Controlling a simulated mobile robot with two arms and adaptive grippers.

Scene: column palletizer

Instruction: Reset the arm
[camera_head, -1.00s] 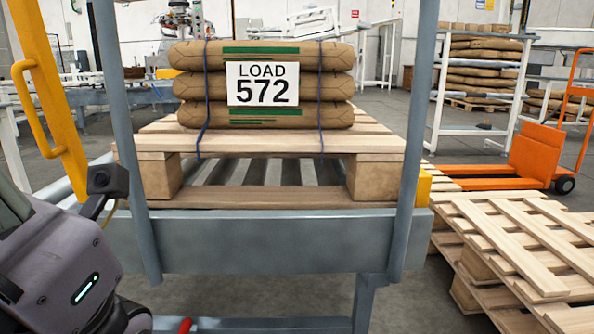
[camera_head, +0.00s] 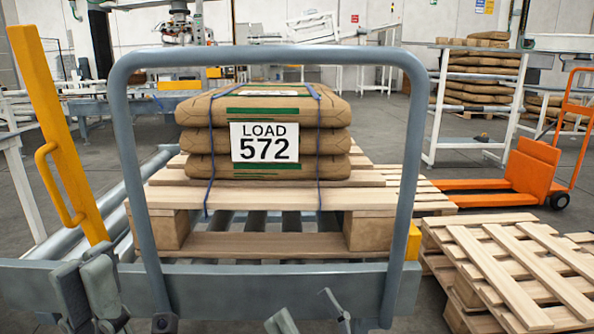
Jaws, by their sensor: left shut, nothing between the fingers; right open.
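My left gripper (camera_head: 88,284) shows at the lower left, in front of the grey conveyor frame. Its fingers are together with nothing between them. My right gripper (camera_head: 310,312) shows at the bottom edge, right of centre. Its two fingertips stand apart and the space between them is empty. Both grippers are on the near side of the grey tubular guard rail (camera_head: 270,57). Most of both arms is out of view.
Behind the rail, strapped brown sacks labelled LOAD 572 (camera_head: 263,107) lie on a wooden pallet (camera_head: 265,195) on the conveyor (camera_head: 250,282). A yellow post (camera_head: 60,140) stands left. Stacked empty pallets (camera_head: 520,265) and an orange pallet jack (camera_head: 533,170) are at the right.

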